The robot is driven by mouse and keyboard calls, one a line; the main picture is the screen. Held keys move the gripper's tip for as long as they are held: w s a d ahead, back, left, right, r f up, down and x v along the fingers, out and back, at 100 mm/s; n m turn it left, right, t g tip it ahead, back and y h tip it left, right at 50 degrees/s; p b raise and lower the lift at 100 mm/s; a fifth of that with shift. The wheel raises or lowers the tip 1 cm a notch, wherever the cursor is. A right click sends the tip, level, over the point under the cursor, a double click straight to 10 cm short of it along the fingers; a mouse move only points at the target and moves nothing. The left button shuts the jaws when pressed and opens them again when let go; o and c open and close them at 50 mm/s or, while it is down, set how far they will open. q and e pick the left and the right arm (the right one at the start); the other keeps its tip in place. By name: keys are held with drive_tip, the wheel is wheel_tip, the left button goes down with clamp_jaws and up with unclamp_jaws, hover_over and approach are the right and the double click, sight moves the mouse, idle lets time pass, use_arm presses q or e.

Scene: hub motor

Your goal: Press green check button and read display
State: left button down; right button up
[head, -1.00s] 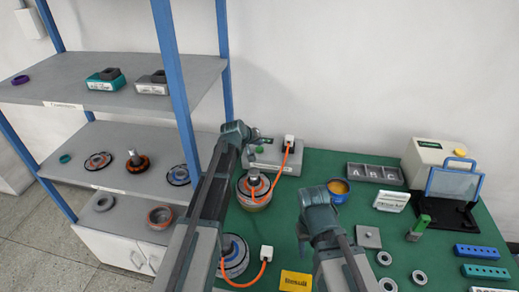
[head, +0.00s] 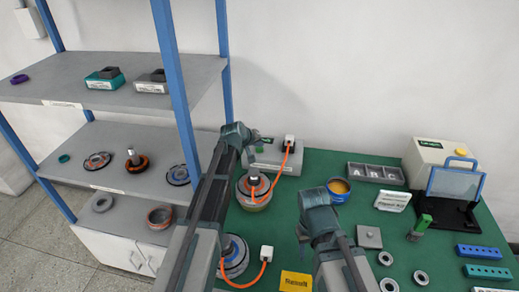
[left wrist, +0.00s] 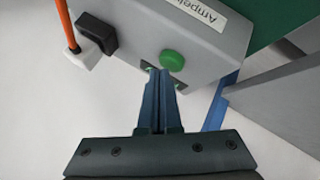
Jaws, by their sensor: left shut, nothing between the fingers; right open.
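The grey tester box (head: 280,168) stands at the back left of the green table, against the wall. It also shows in the left wrist view (left wrist: 205,45), with part of a white label. Its round green button (left wrist: 172,60) is raised on the face; it shows small in the head view (head: 259,149). My left gripper (left wrist: 157,72) is shut and empty, its tips just beside the button; I cannot tell whether they touch. A dark panel with green marks (left wrist: 180,86) is mostly hidden behind the fingers, so no reading is legible. My right gripper (head: 314,205) is open over the table.
An orange cable (head: 281,166) with a white plug (left wrist: 88,47) runs from the box to a motor (head: 253,192). Another wired motor (head: 234,258) stands nearer. A blue-framed shelf (head: 180,95) rises to the left. Bins, rings and a blue tin (head: 338,190) lie to the right.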

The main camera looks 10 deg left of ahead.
sight(259, 150)
use_arm(q)
drive_tip(key=shift+f+b, duration=0.45)
use_arm(e)
drive_tip(key=shift+f, duration=0.5)
use_arm(q)
drive_tip(key=shift+r, duration=0.15)
use_arm(e)
drive_tip(key=shift+r, duration=0.15)
use_arm(q)
drive_tip(key=shift+r+p, duration=0.75)
drive_tip(key=shift+p, duration=0.2)
use_arm(e)
drive_tip(key=shift+r, duration=0.8)
use_arm(q)
drive_tip(key=shift+r, duration=0.15)
use_arm(e)
drive_tip(key=shift+r, duration=0.1)
use_arm(q)
wheel_tip(259, 150, up, 5)
drive_tip(key=p, duration=0.5)
use_arm(e)
wheel_tip(259, 150, up, 5)
drive_tip(key=shift+f, duration=0.1)
